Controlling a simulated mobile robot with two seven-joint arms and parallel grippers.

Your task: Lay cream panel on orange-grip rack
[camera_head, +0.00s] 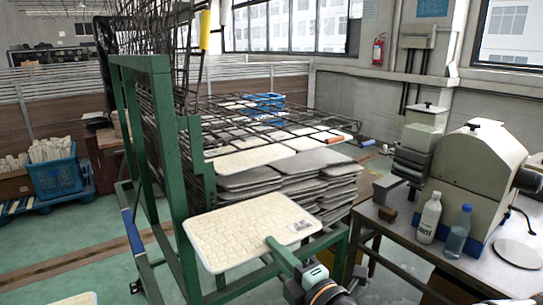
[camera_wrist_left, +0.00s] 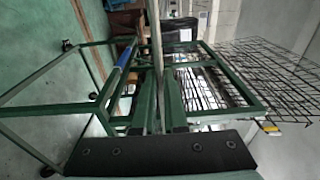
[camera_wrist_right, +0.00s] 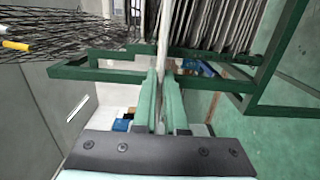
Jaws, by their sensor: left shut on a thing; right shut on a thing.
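A cream panel (camera_head: 235,232) with a textured face and a printed label is in front of the green frame, tilted a little. My right gripper (camera_head: 283,252) is shut on its near edge. The right wrist view shows the panel edge-on between the fingers (camera_wrist_right: 161,85). My left gripper (camera_wrist_left: 157,100) is out of the head view; its wrist view shows it shut on a thin panel edge (camera_wrist_left: 157,45). A cream corner (camera_head: 75,299) shows at the bottom left of the head view. The orange-grip rack (camera_head: 337,140) is a wire grid lying level above stacked panels.
Green frame posts (camera_head: 160,170) stand left of the panel. Raised wire racks carry a yellow grip (camera_head: 204,30). A bench with a machine (camera_head: 470,170) and bottles (camera_head: 429,217) is at right.

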